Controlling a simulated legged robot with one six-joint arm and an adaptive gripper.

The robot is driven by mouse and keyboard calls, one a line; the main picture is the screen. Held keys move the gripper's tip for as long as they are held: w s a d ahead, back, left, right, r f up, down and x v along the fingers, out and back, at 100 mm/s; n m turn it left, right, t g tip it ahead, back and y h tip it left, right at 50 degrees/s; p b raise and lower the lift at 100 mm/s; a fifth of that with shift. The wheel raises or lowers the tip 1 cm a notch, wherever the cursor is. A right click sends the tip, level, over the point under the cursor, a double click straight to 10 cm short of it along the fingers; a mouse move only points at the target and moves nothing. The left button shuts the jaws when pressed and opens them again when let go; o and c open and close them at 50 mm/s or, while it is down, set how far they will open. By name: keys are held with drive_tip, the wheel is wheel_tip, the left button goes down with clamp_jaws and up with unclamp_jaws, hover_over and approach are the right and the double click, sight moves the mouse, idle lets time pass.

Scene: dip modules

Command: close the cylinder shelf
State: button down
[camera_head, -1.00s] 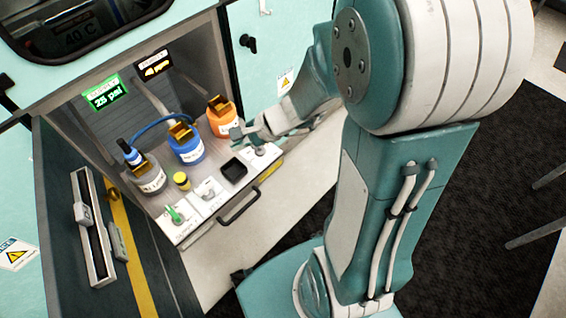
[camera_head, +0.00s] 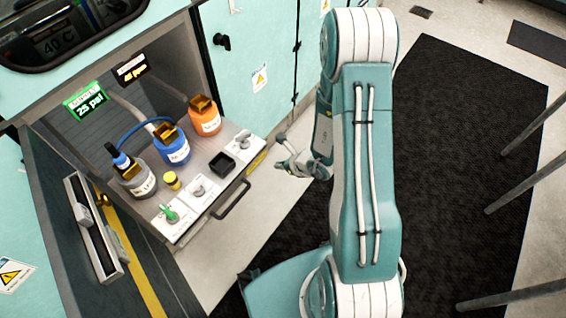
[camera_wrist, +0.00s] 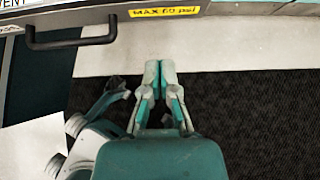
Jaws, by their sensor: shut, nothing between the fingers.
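The cylinder shelf (camera_head: 188,222) is pulled out of its cabinet bay, with a black bar handle (camera_head: 231,198) on its front. It carries an orange bottle (camera_head: 204,118), a blue bottle (camera_head: 172,148) and a grey bottle (camera_head: 137,180). My gripper (camera_head: 281,152) is shut and empty, in front of the shelf and to the right of the handle, touching nothing. In the wrist view my gripper (camera_wrist: 157,68) points at the shelf front. The handle (camera_wrist: 70,42) is at upper left there, beside a yellow "MAX 60 psi" label (camera_wrist: 164,12).
An open dark door (camera_head: 120,235) stands left of the shelf. Closed teal cabinet doors (camera_head: 262,60) are on the right. Two small displays (camera_head: 86,102) hang inside the bay. Pale floor and a dark mat (camera_head: 460,130) lie clear, with metal legs (camera_head: 530,125) at far right.

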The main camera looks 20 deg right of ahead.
sight(255, 159)
drive_tip(key=w+a+f, duration=0.1)
drive_tip(key=w, duration=0.1)
drive_tip(key=w+a+f, duration=0.1)
drive_tip(key=w, duration=0.1)
drive_tip(key=w+a+f, duration=0.2)
drive_tip(key=shift+a+f, duration=0.1)
drive_tip(key=shift+w+a, duration=0.3)
drive_tip(key=shift+w, duration=0.1)
drive_tip(key=shift+w, duration=0.1)
